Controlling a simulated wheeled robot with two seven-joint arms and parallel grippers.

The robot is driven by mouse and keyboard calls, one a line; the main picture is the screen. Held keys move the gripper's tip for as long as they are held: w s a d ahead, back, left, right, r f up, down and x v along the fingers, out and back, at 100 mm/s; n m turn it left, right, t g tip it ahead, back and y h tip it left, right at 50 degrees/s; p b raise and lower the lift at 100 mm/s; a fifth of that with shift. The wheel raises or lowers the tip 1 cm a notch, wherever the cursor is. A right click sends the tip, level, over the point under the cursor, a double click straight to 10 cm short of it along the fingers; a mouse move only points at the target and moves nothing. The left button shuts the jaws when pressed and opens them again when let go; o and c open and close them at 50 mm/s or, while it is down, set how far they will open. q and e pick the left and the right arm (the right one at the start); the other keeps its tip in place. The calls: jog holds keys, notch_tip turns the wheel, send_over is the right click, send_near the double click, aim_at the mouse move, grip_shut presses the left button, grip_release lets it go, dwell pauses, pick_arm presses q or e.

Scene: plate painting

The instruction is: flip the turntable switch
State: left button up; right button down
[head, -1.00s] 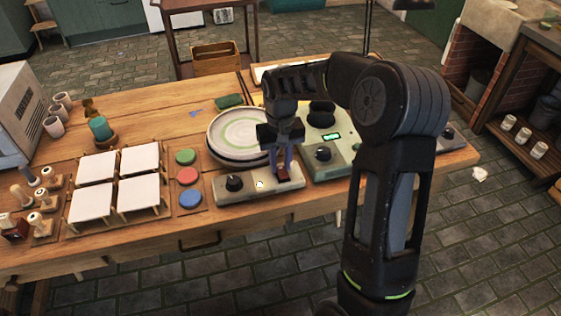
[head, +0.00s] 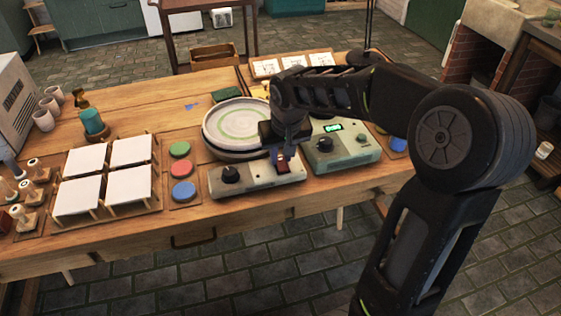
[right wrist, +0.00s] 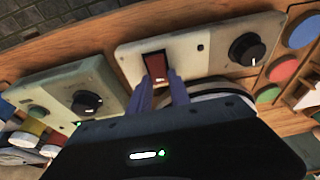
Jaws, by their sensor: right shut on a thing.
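The turntable (head: 222,153) stands on the wooden table with a pale, green-ringed plate (head: 240,122) on it. Its pale control box (head: 255,180) is at the front, with a black knob (head: 231,174) on the left and a red rocker switch (head: 282,167) on the right. My right gripper (head: 286,154) is down at the switch. In the right wrist view, the two fingers (right wrist: 163,92) are at the near end of the red switch (right wrist: 155,66), shut on it. Which way the switch is tipped is hard to tell. My left gripper is not in view.
A second greenish control box (head: 335,150) with a lit display stands just right of the switch. The table's front edge (head: 190,240) is close and clear.

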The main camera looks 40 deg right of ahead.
aim_at(284, 168)
jog(key=c, duration=1.2)
grip_release()
jog(key=v, duration=0.7)
jog(key=shift+r+p, duration=0.4)
jog(key=shift+s, duration=0.2)
